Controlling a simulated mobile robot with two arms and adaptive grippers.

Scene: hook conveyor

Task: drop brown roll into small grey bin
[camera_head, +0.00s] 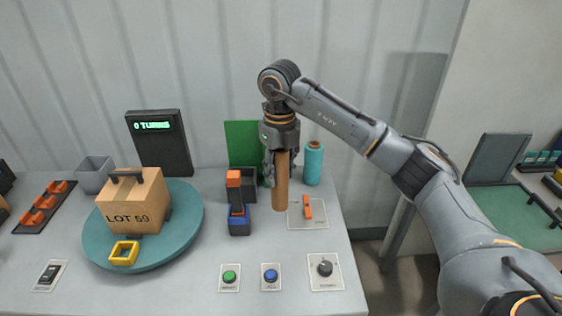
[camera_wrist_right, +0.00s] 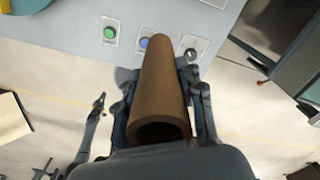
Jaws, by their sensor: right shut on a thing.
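The brown roll (camera_head: 281,190) hangs upright over the table, its lower end beside the orange lever switch. My right gripper (camera_head: 280,156) is shut on its upper part, pointing down. In the right wrist view the roll (camera_wrist_right: 158,90) shows as a hollow tube between the fingers. A small grey bin (camera_head: 95,174) stands at the back left, behind the cardboard box, apart from the roll. I cannot see inside it. A darker open container (camera_head: 243,172) stands just left of my right gripper, behind the red and blue piece. My left gripper is not in view.
A teal turntable (camera_head: 187,222) carries the box (camera_head: 135,203) marked LOT 59 and a yellow square ring (camera_head: 124,254). A teal roll (camera_head: 313,164) stands right of my gripper. The orange lever (camera_head: 308,207), buttons and a knob (camera_head: 324,268) occupy the front right.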

